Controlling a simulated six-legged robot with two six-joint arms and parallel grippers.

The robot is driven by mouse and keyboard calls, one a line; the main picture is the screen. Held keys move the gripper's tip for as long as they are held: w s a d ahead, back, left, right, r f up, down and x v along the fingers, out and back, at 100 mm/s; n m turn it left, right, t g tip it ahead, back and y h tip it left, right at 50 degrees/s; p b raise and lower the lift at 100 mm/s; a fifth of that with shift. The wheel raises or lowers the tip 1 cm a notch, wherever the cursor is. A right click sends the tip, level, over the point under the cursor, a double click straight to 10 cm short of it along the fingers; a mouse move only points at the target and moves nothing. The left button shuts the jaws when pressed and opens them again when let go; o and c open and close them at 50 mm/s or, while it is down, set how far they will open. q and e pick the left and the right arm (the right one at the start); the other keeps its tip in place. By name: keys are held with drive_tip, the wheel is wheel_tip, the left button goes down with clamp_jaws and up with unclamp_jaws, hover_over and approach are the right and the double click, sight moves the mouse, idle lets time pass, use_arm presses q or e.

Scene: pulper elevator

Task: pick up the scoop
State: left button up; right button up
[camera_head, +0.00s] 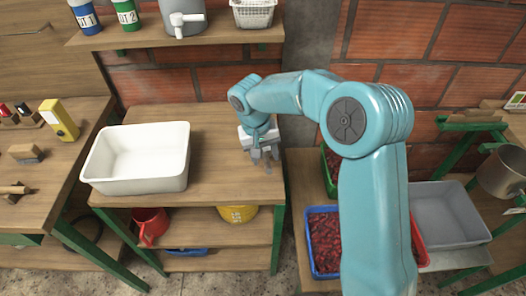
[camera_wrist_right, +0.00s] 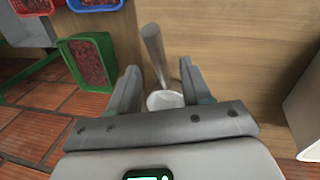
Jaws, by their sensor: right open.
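The scoop shows in the right wrist view as a grey rod-like handle (camera_wrist_right: 154,52) with a round whitish bowl (camera_wrist_right: 165,100) at its near end. It is over the wooden table and lies between the two fingers of my right gripper (camera_wrist_right: 160,82). The fingers stand apart, with gaps beside the scoop; I cannot tell whether either one touches it. In the head view my right gripper (camera_head: 262,157) points down at the right end of the middle table (camera_head: 225,165). The scoop is mostly hidden there behind the gripper. My left gripper is not in view.
A white basin (camera_head: 137,157) stands left of my right gripper. A blue crate of red cherries (camera_head: 325,242) and a green crate (camera_head: 330,172) are to the right. A shelf (camera_head: 190,38) with bottles hangs above. Table between basin and gripper is clear.

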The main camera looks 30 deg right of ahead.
sight(267, 163)
drive_tip(key=shift+s+f, duration=0.35)
drive_tip(key=shift+f, duration=0.15)
drive_tip(key=f, duration=0.4)
drive_tip(key=shift+s+d+f+p, duration=0.25)
drive_tip(key=shift+d+f+p, duration=0.05)
clamp_jaws()
